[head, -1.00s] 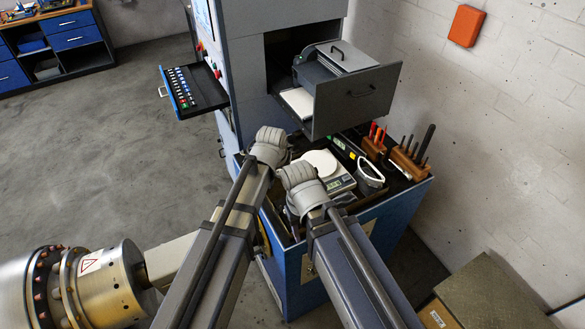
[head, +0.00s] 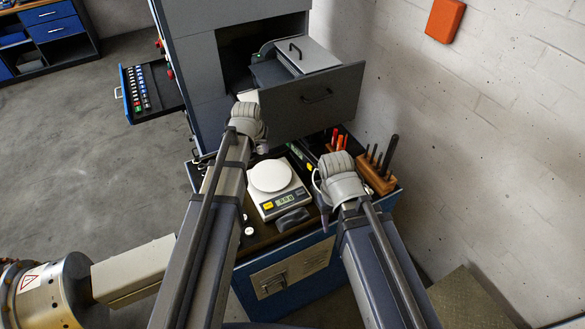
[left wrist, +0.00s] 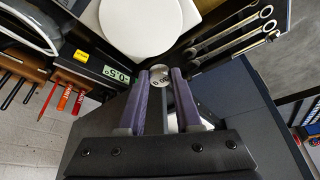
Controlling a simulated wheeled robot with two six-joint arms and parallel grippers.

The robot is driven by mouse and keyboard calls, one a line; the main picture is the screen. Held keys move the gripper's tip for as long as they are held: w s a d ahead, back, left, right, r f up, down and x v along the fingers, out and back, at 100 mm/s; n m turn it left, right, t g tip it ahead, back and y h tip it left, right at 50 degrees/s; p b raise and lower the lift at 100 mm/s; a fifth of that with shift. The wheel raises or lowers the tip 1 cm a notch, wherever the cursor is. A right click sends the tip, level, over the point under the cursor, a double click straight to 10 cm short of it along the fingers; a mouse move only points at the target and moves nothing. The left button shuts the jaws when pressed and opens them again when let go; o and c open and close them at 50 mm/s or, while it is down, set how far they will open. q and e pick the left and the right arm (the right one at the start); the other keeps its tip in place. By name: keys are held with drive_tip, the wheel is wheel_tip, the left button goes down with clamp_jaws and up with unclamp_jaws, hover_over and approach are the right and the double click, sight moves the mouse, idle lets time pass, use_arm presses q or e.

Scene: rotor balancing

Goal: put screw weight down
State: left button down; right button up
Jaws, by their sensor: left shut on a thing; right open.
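The screw weight (left wrist: 159,76) is a small round silvery piece with dark markings on its face. In the left wrist view it sits between the purple fingertips of my left gripper (left wrist: 167,84), which is shut on it.
Wooden tool blocks (head: 375,176) stand at the right by the wall. Several wrenches (left wrist: 235,35) lie beside the scale.

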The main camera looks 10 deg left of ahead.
sight(264, 170)
use_arm(q)
drive_tip(key=shift+w+d+f, duration=0.1)
drive_tip(key=shift+w+d, duration=0.1)
drive_tip(key=shift+w, duration=0.1)
drive_tip(key=shift+s+a+f+b, duration=0.1)
drive_tip(key=shift+f+b, duration=0.5)
drive_tip(key=shift+b, duration=0.1)
wheel_tip(264, 170, down, 9)
drive_tip(key=b, duration=0.8)
drive_tip(key=shift+r+b, duration=0.2)
drive_tip(key=shift+b, duration=0.1)
use_arm(e)
wheel_tip(264, 170, down, 10)
drive_tip(key=shift+w+d, duration=0.2)
drive_tip(key=shift+d, duration=0.15)
use_arm(q)
drive_tip(key=shift+f, duration=0.15)
drive_tip(key=c, duration=0.6)
unclamp_jaws()
use_arm(e)
drive_tip(key=shift+f, duration=0.15)
